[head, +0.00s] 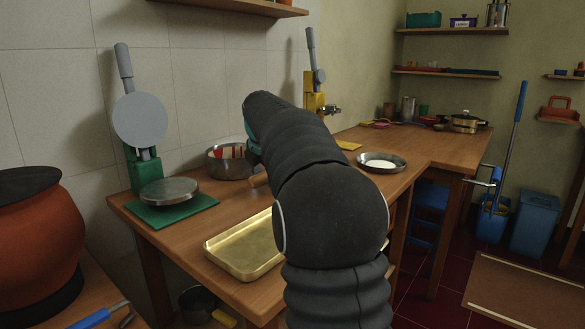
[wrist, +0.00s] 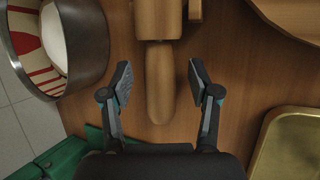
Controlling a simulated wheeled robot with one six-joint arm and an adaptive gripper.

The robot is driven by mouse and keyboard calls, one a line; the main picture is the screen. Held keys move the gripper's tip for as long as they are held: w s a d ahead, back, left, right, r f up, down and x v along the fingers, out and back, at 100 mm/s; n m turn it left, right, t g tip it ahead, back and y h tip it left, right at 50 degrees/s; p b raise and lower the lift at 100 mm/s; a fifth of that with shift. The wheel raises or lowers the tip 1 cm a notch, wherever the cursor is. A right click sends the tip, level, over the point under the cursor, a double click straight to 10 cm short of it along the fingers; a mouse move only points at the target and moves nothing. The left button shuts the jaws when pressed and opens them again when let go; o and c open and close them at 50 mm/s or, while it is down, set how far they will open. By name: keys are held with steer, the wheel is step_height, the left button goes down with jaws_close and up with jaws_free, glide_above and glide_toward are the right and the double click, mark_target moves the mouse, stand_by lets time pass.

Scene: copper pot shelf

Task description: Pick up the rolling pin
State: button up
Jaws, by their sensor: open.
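The rolling pin (wrist: 159,85) is pale brown wood. In the wrist view its handle points toward me and its thicker barrel runs off the top edge. My gripper (wrist: 160,78) is open, with one finger on each side of the handle and a visible gap on both sides. In the head view a small wooden end, likely the handle (head: 259,180), shows just left of my arm. The rest of the pin and most of my gripper are hidden behind my arm there.
A metal bowl (wrist: 88,45) with red-and-white contents stands close left of my gripper. A gold tray (head: 232,258) lies at the table's front. A green-based press (head: 145,176) stands left. A round wooden thing (wrist: 295,14) is at the wrist view's upper right.

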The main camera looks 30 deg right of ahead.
steer(key=shift+w+f, duration=0.1)
jaws_close()
stand_by(0.3)
